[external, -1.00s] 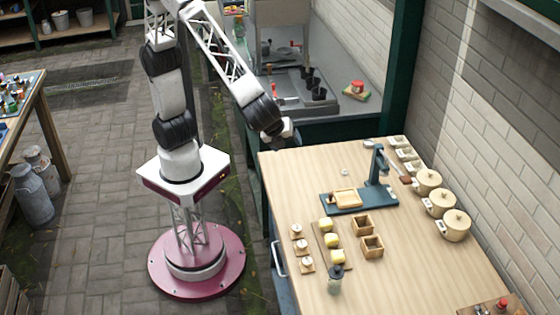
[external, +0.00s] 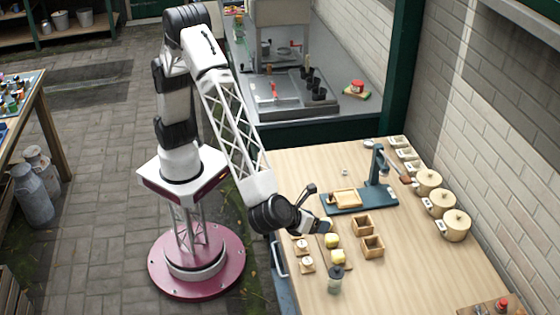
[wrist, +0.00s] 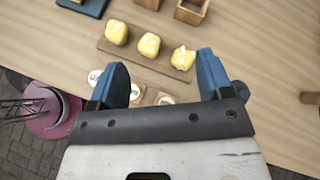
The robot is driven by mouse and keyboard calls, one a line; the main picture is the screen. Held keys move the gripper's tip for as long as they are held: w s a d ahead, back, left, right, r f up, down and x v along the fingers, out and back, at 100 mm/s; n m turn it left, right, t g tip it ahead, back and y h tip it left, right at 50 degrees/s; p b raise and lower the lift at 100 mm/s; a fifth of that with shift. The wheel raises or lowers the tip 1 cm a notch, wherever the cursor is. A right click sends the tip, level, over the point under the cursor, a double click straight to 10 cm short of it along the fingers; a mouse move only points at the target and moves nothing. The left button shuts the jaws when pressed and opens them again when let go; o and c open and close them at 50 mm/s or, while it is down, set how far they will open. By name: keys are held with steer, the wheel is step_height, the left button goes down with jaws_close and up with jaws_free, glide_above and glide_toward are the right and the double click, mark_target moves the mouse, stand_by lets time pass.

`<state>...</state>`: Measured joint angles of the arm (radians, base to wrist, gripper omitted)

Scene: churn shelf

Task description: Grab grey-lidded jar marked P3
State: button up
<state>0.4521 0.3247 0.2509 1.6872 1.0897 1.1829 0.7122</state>
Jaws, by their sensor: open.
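Three cream lidded pots (external: 428,183), (external: 441,203), (external: 455,226) stand in a row along the right side of the table, with small white tags. Their markings are too small to read, and their lids look cream. A small jar with a dark grey top (external: 335,280) stands at the near part of the table; no marking on it can be read. My gripper (external: 326,227) is open and empty above the table's left side, apart from all of these. In the wrist view the open blue fingers (wrist: 163,78) point towards a board of yellow lumps.
Yellow lumps (wrist: 149,45) sit on a brown board (wrist: 120,53) under my gripper. Labelled wooden tiles (external: 307,265) lie beside it. Two wooden boxes (external: 372,246) and a blue press (external: 358,203) stand behind.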

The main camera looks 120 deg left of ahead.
mark_target(329, 280)
steer(key=w+d+f+m+t, duration=0.1)
steer(key=w+d+f, duration=0.1)
steer(key=d+f, duration=0.1)
steer(key=w+d+f+m+t, duration=0.1)
steer(key=w+d+f+m, duration=0.1)
steer(key=d, duration=0.3)
steer(key=w+d+f+m+t+y, duration=0.1)
steer(key=w+d+f+m, duration=0.1)
steer(key=w+d+f, duration=0.1)
steer(key=shift+w+d+f, duration=0.35)
steer(key=shift+d+f, duration=0.4)
steer(key=shift+f, duration=0.05)
steer(key=shift+x, duration=1.3)
steer(key=shift+a+f, duration=0.1)
steer(key=shift+x, duration=2.45)
steer(key=shift+c, duration=0.3)
steer(key=c, duration=1)
